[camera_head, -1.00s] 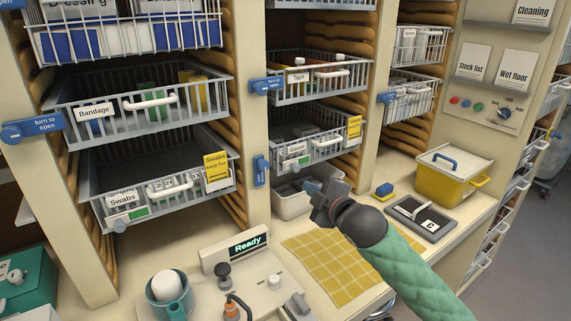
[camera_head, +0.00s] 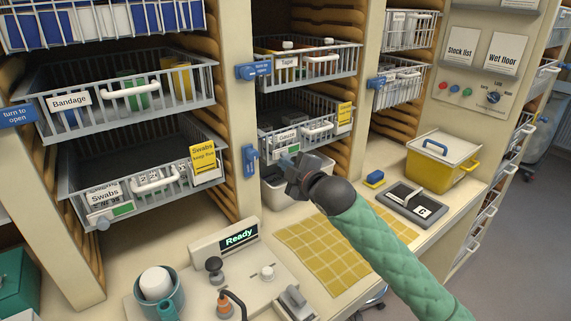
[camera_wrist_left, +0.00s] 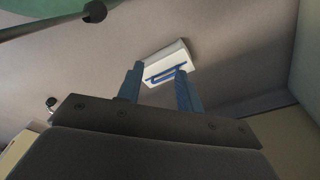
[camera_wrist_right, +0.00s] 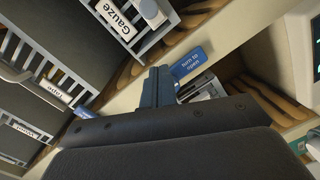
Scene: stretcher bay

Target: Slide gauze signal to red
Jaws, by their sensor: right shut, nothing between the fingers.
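The gauze basket (camera_head: 345,127) is a grey wire basket in the middle column, with a white "Gauze" label (camera_head: 285,135). A small green patch of its signal (camera_head: 292,149) shows under the label; the rest is hard to make out behind my gripper. My right gripper (camera_head: 292,163) is shut and empty, just below the label; I cannot tell whether it touches the signal. In the right wrist view its blue fingers (camera_wrist_right: 158,86) are together, beside a blue "turn to open" latch (camera_wrist_right: 188,62), with the "Gauze" label (camera_wrist_right: 118,20) beyond. My left gripper (camera_wrist_left: 157,87) is open and empty.
The Swabs basket (camera_head: 135,185) stands out at left, and the Tape basket (camera_head: 315,65) is above the gauze one. A grey bin (camera_head: 272,193) sits below. The counter holds a yellow cloth (camera_head: 325,255), a yellow box (camera_head: 440,165) and a "Ready" panel (camera_head: 225,243).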

